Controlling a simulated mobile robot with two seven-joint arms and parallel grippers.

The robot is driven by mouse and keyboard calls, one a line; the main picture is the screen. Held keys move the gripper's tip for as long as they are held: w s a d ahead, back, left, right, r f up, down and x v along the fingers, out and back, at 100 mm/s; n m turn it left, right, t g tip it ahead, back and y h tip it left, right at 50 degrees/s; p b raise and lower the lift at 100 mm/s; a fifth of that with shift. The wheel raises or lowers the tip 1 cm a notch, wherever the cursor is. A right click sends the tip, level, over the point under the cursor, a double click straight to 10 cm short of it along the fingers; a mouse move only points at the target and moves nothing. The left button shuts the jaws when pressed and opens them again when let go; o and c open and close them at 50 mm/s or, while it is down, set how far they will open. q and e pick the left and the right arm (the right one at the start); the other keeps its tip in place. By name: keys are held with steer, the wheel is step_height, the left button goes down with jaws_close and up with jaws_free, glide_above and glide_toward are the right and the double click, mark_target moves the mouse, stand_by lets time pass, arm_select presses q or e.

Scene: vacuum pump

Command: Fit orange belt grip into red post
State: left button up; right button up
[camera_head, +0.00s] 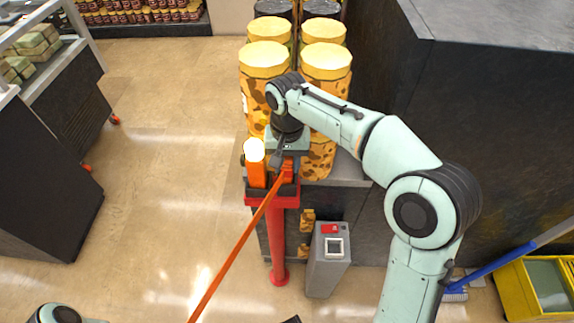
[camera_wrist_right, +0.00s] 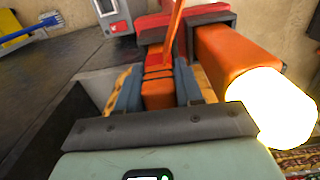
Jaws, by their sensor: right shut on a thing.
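The red post (camera_head: 279,240) stands upright in front of the shelf in the head view; its red head also shows in the right wrist view (camera_wrist_right: 213,14). My right gripper (camera_head: 285,166) is at the top of the post. In the right wrist view its two fingers (camera_wrist_right: 158,90) are shut on the orange belt grip (camera_wrist_right: 158,95), right by the post's head. An orange belt (camera_head: 238,250) runs from there toward the lower left. I cannot tell whether the grip sits inside the post. My left gripper is out of view.
An orange cylinder with a glowing white top (camera_head: 255,164) stands on the post's head beside my right gripper. Large yellow-lidded jars (camera_head: 265,58) stand behind. A grey box (camera_head: 328,262) is right of the post. Floor at left (camera_head: 165,150) is clear.

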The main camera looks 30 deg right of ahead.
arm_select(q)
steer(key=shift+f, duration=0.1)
arm_select(e)
steer(key=shift+f, duration=0.35)
steer(key=shift+f, duration=0.1)
steer(key=o, duration=1)
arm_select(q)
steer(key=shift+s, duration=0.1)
arm_select(e)
steer(key=shift+o, duration=0.2)
step_height(320, 180, up, 12)
steer(key=p, duration=0.3)
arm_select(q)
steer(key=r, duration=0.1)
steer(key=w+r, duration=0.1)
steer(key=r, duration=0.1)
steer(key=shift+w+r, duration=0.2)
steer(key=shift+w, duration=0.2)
